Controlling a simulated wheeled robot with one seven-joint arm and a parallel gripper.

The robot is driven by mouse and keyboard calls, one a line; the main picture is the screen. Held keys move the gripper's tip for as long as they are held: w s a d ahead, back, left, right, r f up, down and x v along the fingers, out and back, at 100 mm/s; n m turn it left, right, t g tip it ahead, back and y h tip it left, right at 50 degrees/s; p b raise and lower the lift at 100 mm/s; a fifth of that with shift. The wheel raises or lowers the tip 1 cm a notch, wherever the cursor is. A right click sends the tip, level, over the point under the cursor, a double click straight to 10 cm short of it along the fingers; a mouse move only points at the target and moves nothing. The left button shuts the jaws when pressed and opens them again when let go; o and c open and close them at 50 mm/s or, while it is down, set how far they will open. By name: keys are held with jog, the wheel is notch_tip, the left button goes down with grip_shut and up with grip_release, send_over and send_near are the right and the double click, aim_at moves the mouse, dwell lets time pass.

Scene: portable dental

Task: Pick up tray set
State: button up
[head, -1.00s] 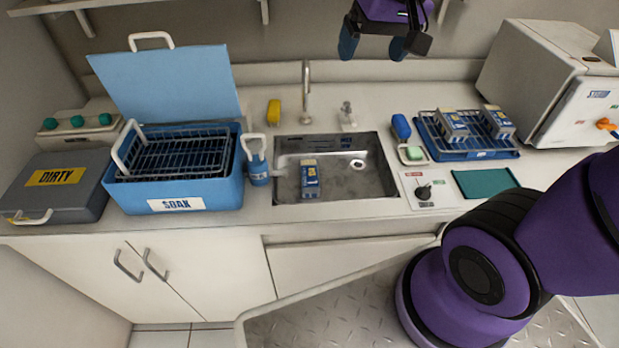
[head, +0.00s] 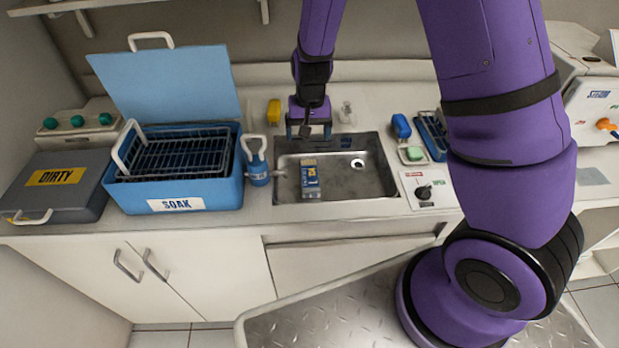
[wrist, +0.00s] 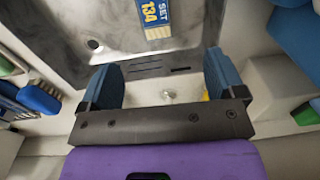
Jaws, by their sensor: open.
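A blue and white tray set (head: 311,180) with a yellow label lies in the steel sink basin (head: 370,183). In the wrist view its labelled end (wrist: 155,18) shows at the top edge and reads "SET 134"; the rest is cut off. My gripper (head: 309,130) is open and empty at the back edge of the sink, behind and above the set. In the wrist view the two blue fingers (wrist: 164,82) are wide apart, with the set ahead of them and not between them.
A blue soak tub (head: 192,192) with a wire basket and raised lid stands left of the sink. A blue jug (head: 257,165) is close to the sink's left edge. A grey DIRTY box (head: 62,190) is far left.

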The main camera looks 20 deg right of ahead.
notch_tip(320, 180, down, 4)
send_over(309, 173)
jog(key=shift+h, duration=0.3)
jog(key=f, duration=0.6)
jog(key=shift+w+a, duration=0.2)
jog(key=shift+s+d+f, duration=0.1)
jog(key=shift+d+f, duration=0.05)
jog(key=shift+f, duration=1.15)
jog(key=shift+s+d+f, duration=0.1)
jog(key=shift+f, duration=1.2)
jog(key=c, duration=1.2)
jog(key=shift+c, duration=0.2)
notch_tip(309, 173, up, 10)
